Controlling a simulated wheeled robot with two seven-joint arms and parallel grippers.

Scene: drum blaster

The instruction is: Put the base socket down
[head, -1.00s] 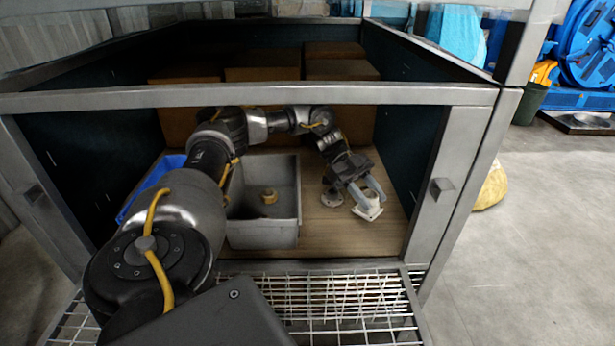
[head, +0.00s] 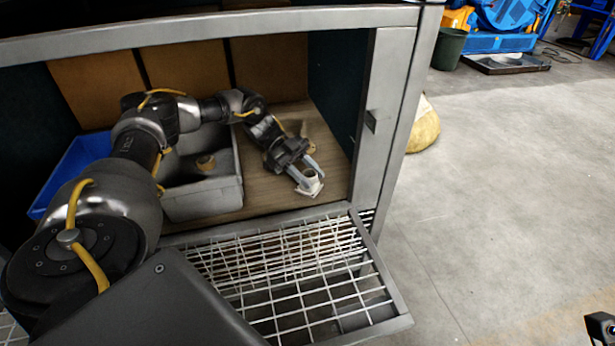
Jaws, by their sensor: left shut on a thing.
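The base socket (head: 309,191) is a small whitish piece with a flat, square-looking plate. It shows at the front right of the cabinet's wooden floor (head: 250,200), close to the front edge. My left gripper (head: 308,178) reaches in from the left over the grey bin and points down and to the right. Its light grey fingers are shut on the base socket and partly hide it. I cannot tell whether the plate touches the floor.
A grey bin (head: 205,200) with a small tan round piece (head: 206,162) inside stands left of my gripper, beside a blue bin (head: 68,172). The cabinet post (head: 385,110) is close on the right. A wire grid (head: 290,270) lies in front.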

